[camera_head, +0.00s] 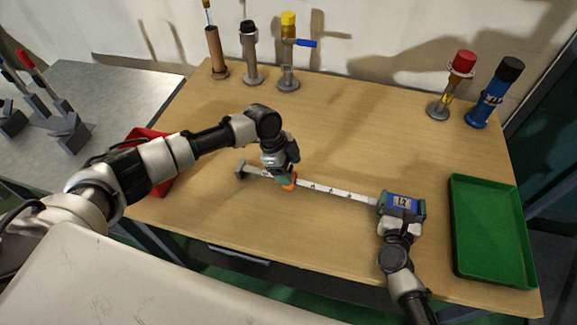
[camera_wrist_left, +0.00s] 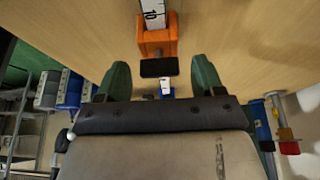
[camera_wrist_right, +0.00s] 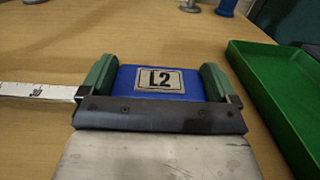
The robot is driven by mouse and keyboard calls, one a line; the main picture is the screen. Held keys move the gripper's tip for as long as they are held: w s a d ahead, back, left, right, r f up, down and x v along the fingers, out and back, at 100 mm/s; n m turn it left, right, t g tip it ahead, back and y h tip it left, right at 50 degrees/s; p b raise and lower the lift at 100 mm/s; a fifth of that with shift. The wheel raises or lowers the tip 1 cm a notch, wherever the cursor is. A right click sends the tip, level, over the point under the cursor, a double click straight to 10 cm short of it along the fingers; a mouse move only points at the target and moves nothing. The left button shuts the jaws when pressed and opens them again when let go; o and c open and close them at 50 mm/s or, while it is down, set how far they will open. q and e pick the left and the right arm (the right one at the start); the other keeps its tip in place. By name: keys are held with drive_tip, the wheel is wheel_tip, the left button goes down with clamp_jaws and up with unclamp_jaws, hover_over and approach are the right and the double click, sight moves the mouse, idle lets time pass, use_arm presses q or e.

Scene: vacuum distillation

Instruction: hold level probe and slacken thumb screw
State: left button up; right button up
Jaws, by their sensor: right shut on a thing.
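The level probe is a long white graduated rod (camera_head: 335,191) with a blue head labelled L2 (camera_head: 402,203). My right gripper (camera_wrist_right: 160,82) is shut on that blue head (camera_wrist_right: 128,82), with one green finger on each side. An orange slider (camera_wrist_left: 157,38) sits around the rod, with a black thumb screw (camera_wrist_left: 158,67) on its near side. My left gripper (camera_wrist_left: 160,80) is open, its green fingers apart on either side of the black thumb screw with gaps to both. In the head view, my left gripper (camera_head: 284,176) covers part of the orange slider (camera_head: 290,185).
A green tray (camera_head: 455,235) lies right of the probe head, close to my right gripper. A red tray (camera_head: 160,187) is partly hidden behind my left arm. Several capped cylinders, including a blue one (camera_head: 492,97), stand at the table's back. The middle of the table (camera_head: 350,130) is clear.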

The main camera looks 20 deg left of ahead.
use_arm(q)
drive_tip(key=c, duration=0.9)
drive_tip(key=shift+n, duration=0.3)
drive_tip(key=n+t, duration=0.1)
drive_tip(key=n, duration=0.2)
drive_tip(key=shift+s+n+t, duration=0.1)
drive_tip(key=shift+n+t, duration=0.2)
drive_tip(key=n, duration=0.2)
drive_tip(key=n+t+y, duration=0.1)
drive_tip(key=n, duration=0.1)
drive_tip(key=shift+d+n+t, duration=0.1)
drive_tip(key=shift+n+t, duration=0.2)
drive_tip(key=n+y, duration=0.1)
drive_tip(key=n, duration=0.1)
drive_tip(key=n+t+y, duration=0.1)
drive_tip(key=n, duration=0.2)
drive_tip(key=shift+d+n+y, duration=0.1)
drive_tip(key=shift+n+y, duration=0.6)
drive_tip(key=shift+n, duration=1.3)
